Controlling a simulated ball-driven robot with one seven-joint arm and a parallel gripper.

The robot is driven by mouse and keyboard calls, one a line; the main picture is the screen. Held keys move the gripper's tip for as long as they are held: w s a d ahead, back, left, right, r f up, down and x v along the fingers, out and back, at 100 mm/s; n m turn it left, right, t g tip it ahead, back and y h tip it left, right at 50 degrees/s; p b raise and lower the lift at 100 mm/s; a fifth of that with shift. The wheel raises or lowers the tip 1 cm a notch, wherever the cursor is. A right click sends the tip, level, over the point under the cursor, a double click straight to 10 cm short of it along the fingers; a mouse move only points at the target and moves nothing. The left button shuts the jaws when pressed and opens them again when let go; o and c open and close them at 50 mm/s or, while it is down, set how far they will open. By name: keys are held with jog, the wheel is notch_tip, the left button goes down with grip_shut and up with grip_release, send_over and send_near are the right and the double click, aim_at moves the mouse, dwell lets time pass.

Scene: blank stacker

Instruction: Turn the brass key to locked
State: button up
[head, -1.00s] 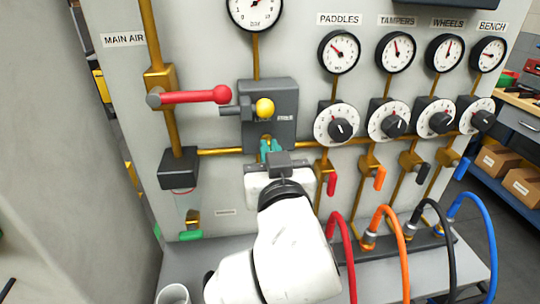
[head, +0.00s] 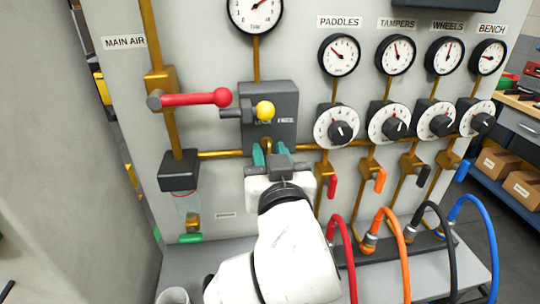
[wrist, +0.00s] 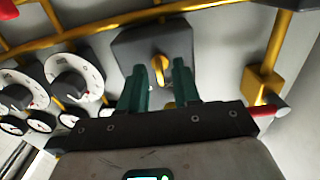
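The brass key (wrist: 160,68) sits in the dark grey lock block (wrist: 130,45) and stands between my fingertips in the wrist view. The same block (head: 283,95) shows in the head view, with a yellow ball knob on a dark lever across its front. Small lettering on it is hard to read. My gripper (head: 271,149) is at the block's lower part. Its green fingers are spread, one either side of the key, with gaps visible in the wrist view (wrist: 159,75). The key's exact turn relative to the lettering is hard to tell.
A red main-air handle (head: 195,98) sticks out at upper left. Dial knobs (head: 341,131), gauges (head: 339,54) and small coloured valve levers (head: 332,187) fill the right side. A red hose (head: 347,250) and others arch close to the right of my arm.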

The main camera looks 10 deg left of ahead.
jog(key=b+v, duration=0.1)
jog(key=v, duration=0.9)
jog(key=shift+s, duration=0.4)
jog(key=shift+d, duration=0.1)
jog(key=s+d+f+m+g+h, duration=0.1)
jog(key=d+f+g+h, duration=0.25)
jog(key=d+f, duration=0.7)
jog(key=s+d+f+m+g+h, duration=0.15)
jog(key=d+f+g, duration=0.25)
jog(key=d+f, duration=0.65)
jog(key=s+d+f+g, duration=0.4)
jog(key=s+f, duration=0.5)
jog(key=s, duration=0.1)
jog(key=s+d+f+g, duration=0.5)
jog(key=s+f, duration=0.4)
jog(key=s, duration=0.2)
jog(key=shift+f+m, duration=0.35)
jog(key=shift+m, duration=0.1)
